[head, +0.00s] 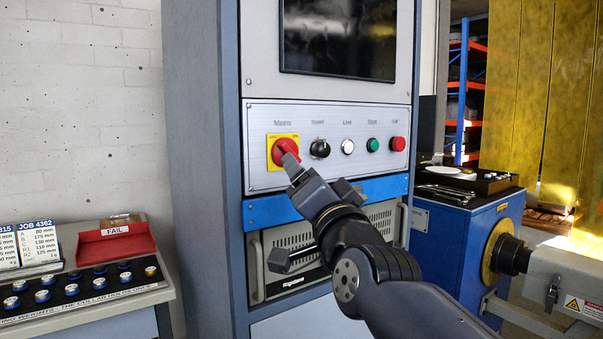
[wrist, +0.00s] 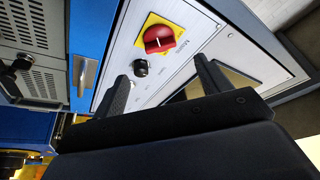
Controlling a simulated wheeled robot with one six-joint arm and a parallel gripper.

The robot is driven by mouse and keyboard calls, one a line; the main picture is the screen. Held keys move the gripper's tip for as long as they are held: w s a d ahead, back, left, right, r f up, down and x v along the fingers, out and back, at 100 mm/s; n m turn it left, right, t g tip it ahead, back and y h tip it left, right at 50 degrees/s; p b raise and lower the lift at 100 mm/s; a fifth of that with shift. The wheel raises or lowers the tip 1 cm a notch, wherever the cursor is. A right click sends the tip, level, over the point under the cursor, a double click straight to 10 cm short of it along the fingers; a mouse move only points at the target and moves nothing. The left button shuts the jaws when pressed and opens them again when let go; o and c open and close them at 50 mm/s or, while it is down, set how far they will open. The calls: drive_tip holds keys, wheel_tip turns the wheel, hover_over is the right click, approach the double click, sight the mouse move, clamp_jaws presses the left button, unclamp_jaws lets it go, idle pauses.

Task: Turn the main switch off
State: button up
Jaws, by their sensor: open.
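The main switch (head: 281,148) is a red rotary knob on a yellow square plate, under the label "Mains" at the left of the grey control panel (head: 257,115). My gripper (head: 312,172) is in front of the panel, its near finger overlapping the knob's lower right in the head view. In the wrist view the knob (wrist: 160,39) shows whole, beyond and between the two spread fingers of my gripper (wrist: 161,68). The fingers are open and empty, and I see no contact with the knob. The marks on the plate are too small to read.
Right of the switch sit a black knob (head: 320,148), a white light (head: 348,146), a green button (head: 372,145) and a red button (head: 398,144). A dark screen (head: 340,40) is above. A blue strip (head: 385,187) and vented unit (head: 290,285) are below.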

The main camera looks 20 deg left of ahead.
drive_tip(key=shift+v, duration=0.85)
drive_tip(key=shift+w+a, duration=0.1)
drive_tip(key=shift+w, duration=0.05)
drive_tip(key=p+x, duration=0.1)
drive_tip(key=x, duration=0.9)
drive_tip(key=shift+w, duration=0.15)
drive_tip(key=shift+a+r, duration=0.1)
